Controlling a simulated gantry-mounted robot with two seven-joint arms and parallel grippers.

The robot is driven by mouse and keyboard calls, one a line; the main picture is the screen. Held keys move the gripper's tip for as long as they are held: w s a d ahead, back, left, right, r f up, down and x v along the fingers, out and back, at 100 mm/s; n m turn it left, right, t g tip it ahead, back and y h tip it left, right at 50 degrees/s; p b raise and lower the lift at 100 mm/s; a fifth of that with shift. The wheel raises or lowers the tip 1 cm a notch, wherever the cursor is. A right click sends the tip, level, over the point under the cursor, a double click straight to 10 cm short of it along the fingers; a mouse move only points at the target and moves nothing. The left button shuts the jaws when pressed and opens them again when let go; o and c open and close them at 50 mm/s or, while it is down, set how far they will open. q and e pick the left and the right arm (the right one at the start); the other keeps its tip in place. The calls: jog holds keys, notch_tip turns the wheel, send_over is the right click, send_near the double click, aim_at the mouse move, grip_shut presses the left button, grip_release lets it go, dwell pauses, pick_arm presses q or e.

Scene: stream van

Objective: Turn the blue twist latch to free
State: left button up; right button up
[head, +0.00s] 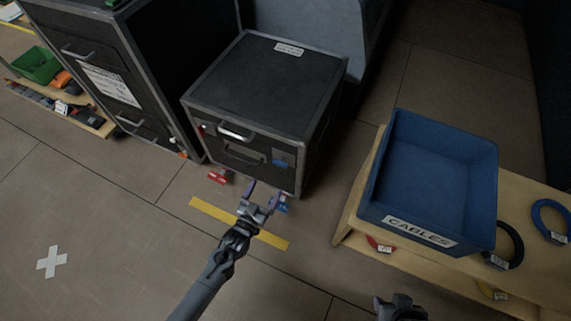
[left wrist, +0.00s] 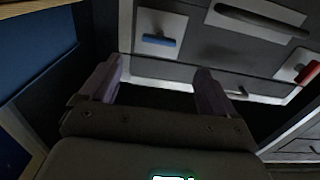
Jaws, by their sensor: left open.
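The blue twist latch (head: 281,163) is on the front of the black flight case (head: 265,80), toward its right side. In the left wrist view the latch (left wrist: 160,40) is a short blue bar lying nearly crosswise on a pale square plate. My left gripper (head: 262,190) is open and empty, in front of the case and below the latch. In the left wrist view its fingers (left wrist: 158,88) are apart, with the latch beyond them, not touched. My right gripper (head: 398,306) shows only partly at the bottom edge; its jaw state is unclear.
Red (head: 217,177) and blue (head: 284,204) tags show low in front. A taller case (head: 110,60) stands left; a blue cables bin (head: 430,170) sits on a wooden bench right.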

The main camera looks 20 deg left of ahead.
aim_at(279, 165)
pick_arm(q)
jog(key=w+b, duration=0.1)
jog(key=w, duration=0.2)
jog(key=w+b, duration=0.2)
jog(key=w, duration=0.1)
jog(key=w+b, duration=0.2)
jog(key=w, duration=0.2)
jog(key=shift+d, duration=0.4)
jog(key=shift+w+d+r, duration=0.1)
jog(key=shift+w+d, duration=0.15)
jog(key=shift+d, duration=0.2)
pick_arm(e)
notch_tip(279, 165, down, 5)
jog(key=shift+d+f, duration=0.1)
jog(key=shift+f, duration=0.1)
pick_arm(q)
jog(key=shift+a, duration=0.15)
jog(key=shift+a, duration=0.1)
jog(key=c, duration=1.1)
jog(key=shift+o, duration=0.2)
pick_arm(e)
jog(key=shift+a, duration=0.2)
